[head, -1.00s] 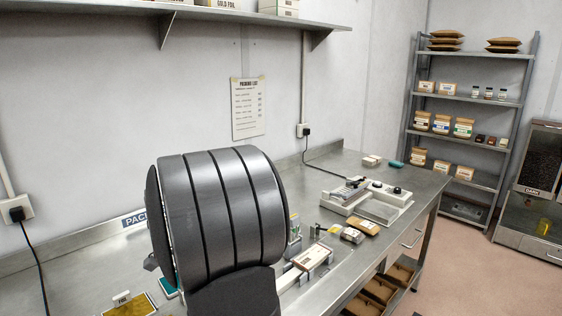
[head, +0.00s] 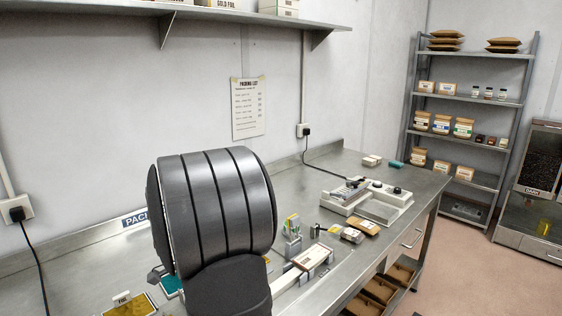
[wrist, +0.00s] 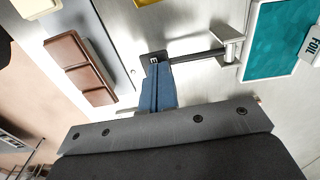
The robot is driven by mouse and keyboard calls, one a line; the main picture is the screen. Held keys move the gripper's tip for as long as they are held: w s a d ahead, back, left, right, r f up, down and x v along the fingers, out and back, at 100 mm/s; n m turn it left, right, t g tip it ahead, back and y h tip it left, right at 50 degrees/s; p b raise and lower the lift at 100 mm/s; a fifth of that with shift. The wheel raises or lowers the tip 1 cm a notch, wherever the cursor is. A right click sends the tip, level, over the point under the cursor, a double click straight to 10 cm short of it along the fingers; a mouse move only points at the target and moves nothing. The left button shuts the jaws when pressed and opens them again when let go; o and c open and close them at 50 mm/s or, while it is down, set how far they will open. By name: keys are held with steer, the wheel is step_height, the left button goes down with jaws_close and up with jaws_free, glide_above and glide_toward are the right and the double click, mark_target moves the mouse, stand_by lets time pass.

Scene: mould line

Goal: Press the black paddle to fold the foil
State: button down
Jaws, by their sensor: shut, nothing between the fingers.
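In the wrist view a black paddle (wrist: 153,57) with a small white mark sits at the end of a dark rod. The rod runs right to a pale bracket (wrist: 229,50). My gripper (wrist: 156,68) is shut, its blue fingers pointing at the paddle, with the tips at its near edge. I cannot tell whether they touch it. A teal foil sheet (wrist: 272,42) lies to the right of the bracket. In the head view my arm hides the paddle and the gripper; part of a teal sheet (head: 170,287) shows beside the arm.
A brown three-part block (wrist: 80,66) is left of the gripper in the wrist view. In the head view a gold sheet (head: 130,306), a pen holder (head: 292,240), a boxed bar (head: 310,257) and a white machine (head: 368,200) stand on the steel bench (head: 300,190).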

steer(key=shift+f, duration=0.75)
step_height(320, 180, up, 10)
stand_by(1.1)
steer(key=shift+f, duration=2.55)
